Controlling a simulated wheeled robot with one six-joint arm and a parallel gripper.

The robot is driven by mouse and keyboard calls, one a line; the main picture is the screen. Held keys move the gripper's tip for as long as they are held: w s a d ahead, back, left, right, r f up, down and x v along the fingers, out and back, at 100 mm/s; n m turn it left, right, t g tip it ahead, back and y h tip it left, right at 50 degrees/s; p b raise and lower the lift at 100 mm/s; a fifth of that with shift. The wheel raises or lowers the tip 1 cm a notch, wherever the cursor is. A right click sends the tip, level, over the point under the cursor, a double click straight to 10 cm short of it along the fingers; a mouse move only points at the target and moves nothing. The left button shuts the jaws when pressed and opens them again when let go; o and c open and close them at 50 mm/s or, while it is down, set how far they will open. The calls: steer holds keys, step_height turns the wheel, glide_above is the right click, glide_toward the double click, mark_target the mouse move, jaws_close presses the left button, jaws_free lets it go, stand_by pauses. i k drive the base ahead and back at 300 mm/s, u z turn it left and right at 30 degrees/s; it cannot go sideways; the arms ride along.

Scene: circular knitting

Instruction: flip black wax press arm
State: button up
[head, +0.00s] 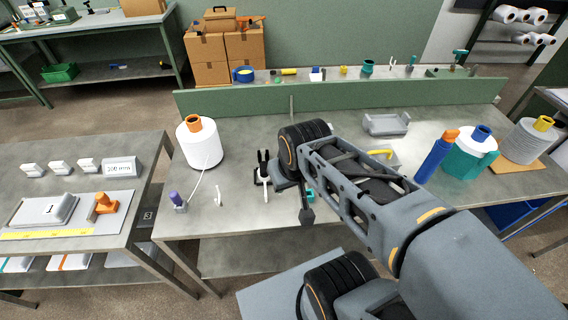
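A small black forked piece (262,158), which may be the black wax press arm, stands upright by a slim white part on the main workbench, left of my arm. I cannot tell for certain whether it is the press arm. My gripper (306,208) is over the bench just right of it, at the end of my dark grey arm. Its fingers are small and partly hidden by my wrist, so I cannot tell if they are open or shut. I see no clear contact with the black piece.
A white yarn cone (201,148) stands left on the workbench (235,205), with a purple-topped part (178,201) in front. A low green panel (240,102) borders the back.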

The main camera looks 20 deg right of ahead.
mark_target(264, 164)
steer(key=z, duration=1.25)
steer(key=k, duration=0.75)
steer(key=u, duration=1.6)
steer(key=i, duration=0.5)
steer(key=z, duration=0.05)
